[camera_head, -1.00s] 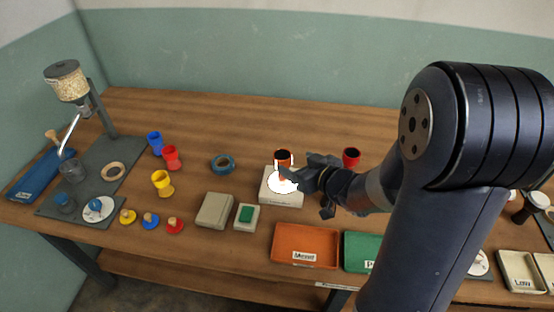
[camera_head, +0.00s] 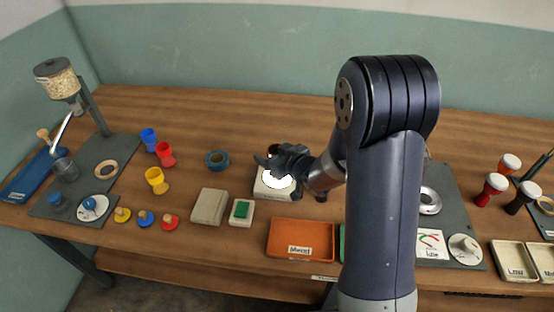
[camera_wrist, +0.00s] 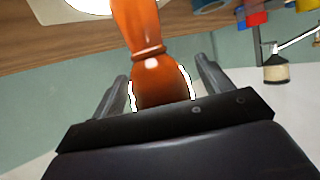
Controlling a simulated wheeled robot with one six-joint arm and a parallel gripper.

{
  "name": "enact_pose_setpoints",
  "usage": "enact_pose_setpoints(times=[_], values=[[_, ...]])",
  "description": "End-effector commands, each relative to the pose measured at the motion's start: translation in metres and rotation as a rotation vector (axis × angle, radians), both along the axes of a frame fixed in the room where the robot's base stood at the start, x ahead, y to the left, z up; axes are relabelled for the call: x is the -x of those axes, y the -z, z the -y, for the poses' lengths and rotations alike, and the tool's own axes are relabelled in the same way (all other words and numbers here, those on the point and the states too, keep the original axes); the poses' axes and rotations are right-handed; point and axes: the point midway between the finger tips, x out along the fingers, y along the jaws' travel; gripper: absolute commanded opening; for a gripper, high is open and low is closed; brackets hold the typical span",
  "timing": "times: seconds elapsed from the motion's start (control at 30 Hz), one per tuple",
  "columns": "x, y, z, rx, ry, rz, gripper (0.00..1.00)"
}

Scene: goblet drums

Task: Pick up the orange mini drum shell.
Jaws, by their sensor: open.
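The orange drum shell (camera_wrist: 146,45) shows in the wrist view as a glossy goblet shape between the two fingers of my gripper (camera_wrist: 161,68). The fingers are open, with a gap on each side of the shell. Its far end is cut off by the picture edge.
An orange tray (camera_head: 303,226), a grey box (camera_head: 209,206) and a green-topped block (camera_head: 241,211) lie in front. Blue, red and yellow (camera_head: 157,180) shells and a blue tape roll (camera_head: 216,160) stand left. My arm hides the table right of the scale.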

Motion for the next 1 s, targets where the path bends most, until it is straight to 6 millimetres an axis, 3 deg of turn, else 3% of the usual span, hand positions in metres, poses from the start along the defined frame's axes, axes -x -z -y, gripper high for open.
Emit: enact_pose_setpoints(times=[0.2,0.8,1.0], values=[[-0.0005,0.0001,-0.0001,0.0,0.0,0.0,0.74],[-0.0003,0.0001,0.0001,0.0,0.0,0.0,0.25],[-0.0004,-0.0005,0.0001,-0.001,0.0,0.001,0.22]])
